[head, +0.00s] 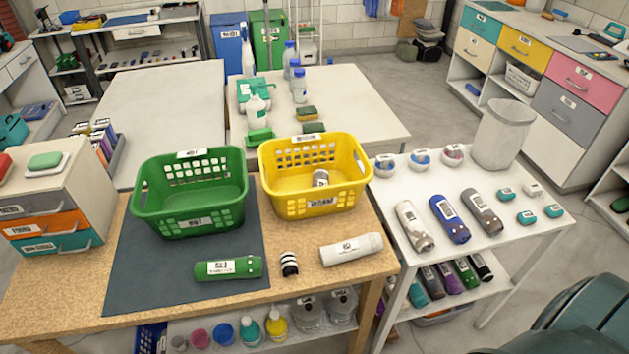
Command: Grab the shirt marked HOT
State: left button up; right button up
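Several rolled cloth-like items with white labels could be shirts, but the labels are too small to read, so I cannot tell which is marked HOT. A green roll (228,268) lies on the dark mat, and a white roll (351,249) lies on the wooden table to its right. On the white side table lie a light grey roll (414,226), a blue roll (450,219) and a darker grey roll (484,213). More rolls (449,277) lie on the shelf below. Neither of my grippers is in view.
A green basket (190,219) and a yellow basket (316,204) stand behind the rolls; a small item lies in the yellow one. A small striped item (289,263) lies between the front rolls.

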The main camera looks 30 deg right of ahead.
aim_at(350, 249)
jog(key=l+z, duration=0.1)
jog(key=z, duration=0.4)
jog(key=k+l+z, duration=0.1)
jog(key=z, duration=0.35)
jog(key=i+l+u, duration=0.15)
jog(key=l, duration=0.25)
jog(key=l+u, duration=0.1)
jog(key=l, duration=0.25)
